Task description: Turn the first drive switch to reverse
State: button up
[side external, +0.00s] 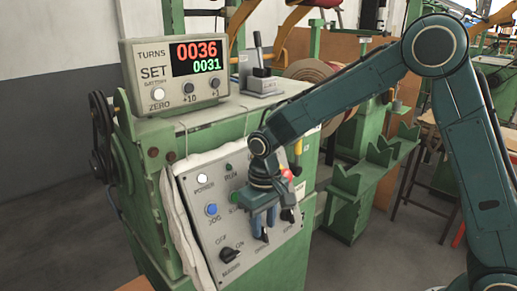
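The grey, tilted control panel (224,222) is on the front of the green machine. A dark rotary switch (265,237) shows low on the panel, directly below my gripper; its small label is too blurred to read. Another dark rotary switch (291,216) is to its right. My gripper (263,226) points down in front of the panel, its fingers beside the upper part of the first switch. I cannot tell whether they touch it or hold it. The gripper hides part of the panel's middle. Which switch is the first drive switch is not legible.
A black OFF/ON knob (228,255), a blue JOG button (211,209) and a white POWER button (202,178) are to the left. A counter box (180,72) showing 0036 and 0031 sits on top. A pale cloth (176,222) hangs along the panel's left edge.

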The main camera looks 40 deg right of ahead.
jog(key=shift+f, duration=0.4)
jog(key=c, duration=0.6)
jog(key=shift+c, duration=0.2)
jog(key=shift+d, duration=0.15)
jog(key=shift+d+f+m+y, duration=0.15)
jog(key=shift+m+y, duration=0.1)
jog(key=shift+y, duration=0.3)
jog(key=shift+d+m+y, duration=0.15)
jog(key=shift+m+y, duration=0.1)
jog(key=shift+y, duration=0.3)
jog(key=shift+s+d+f+m+y, duration=0.15)
jog(key=shift+m+y, duration=0.25)
jog(key=shift+y, duration=0.6)
